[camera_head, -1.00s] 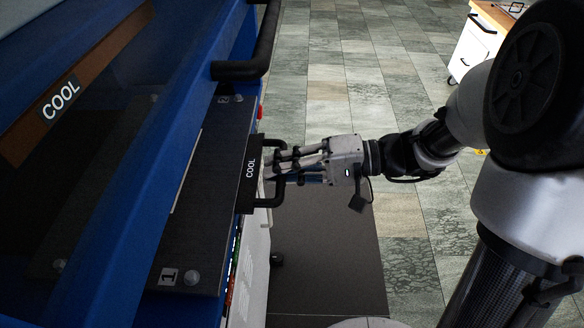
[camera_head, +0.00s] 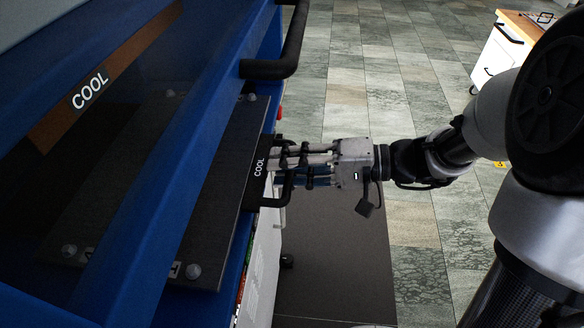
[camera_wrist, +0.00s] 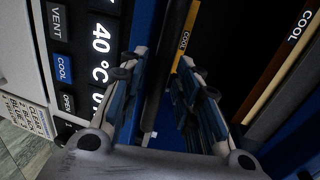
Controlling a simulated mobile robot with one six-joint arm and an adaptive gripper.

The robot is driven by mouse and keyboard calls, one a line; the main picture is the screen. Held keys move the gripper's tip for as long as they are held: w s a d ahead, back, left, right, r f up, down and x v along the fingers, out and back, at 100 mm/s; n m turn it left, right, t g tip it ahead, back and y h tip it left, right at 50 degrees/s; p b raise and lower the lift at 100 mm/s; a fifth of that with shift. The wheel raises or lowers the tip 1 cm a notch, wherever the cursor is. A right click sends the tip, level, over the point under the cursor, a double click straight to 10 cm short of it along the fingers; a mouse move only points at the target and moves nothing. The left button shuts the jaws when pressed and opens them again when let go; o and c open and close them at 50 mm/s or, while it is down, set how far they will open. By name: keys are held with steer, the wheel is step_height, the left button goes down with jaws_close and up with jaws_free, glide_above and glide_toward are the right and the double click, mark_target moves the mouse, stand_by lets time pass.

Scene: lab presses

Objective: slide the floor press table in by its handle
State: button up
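The floor press table is a dark flat plate (camera_head: 222,190) with bolts at its corners. It lies mostly inside the blue press frame, with its front strip sticking out on the right. A black bar handle (camera_head: 286,190) is on its front edge, beside a "COOL" label (camera_head: 259,168). My gripper (camera_head: 282,160) reaches in from the right at the handle. In the wrist view, my gripper's fingers (camera_wrist: 158,75) stand apart, with a black handle bar (camera_wrist: 168,65) running between them. Gaps show beside the bar; finger contact cannot be told.
The blue press frame (camera_head: 150,190) with a larger black handle (camera_head: 284,60) stands above the table. A control panel (camera_wrist: 85,60) shows at the left of the wrist view. Tiled floor (camera_head: 345,95) is open behind my gripper. A white cabinet (camera_head: 497,55) stands at the far right.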

steer(key=v, duration=1.2)
steer(key=shift+f, duration=0.1)
steer(key=shift+c, duration=0.4)
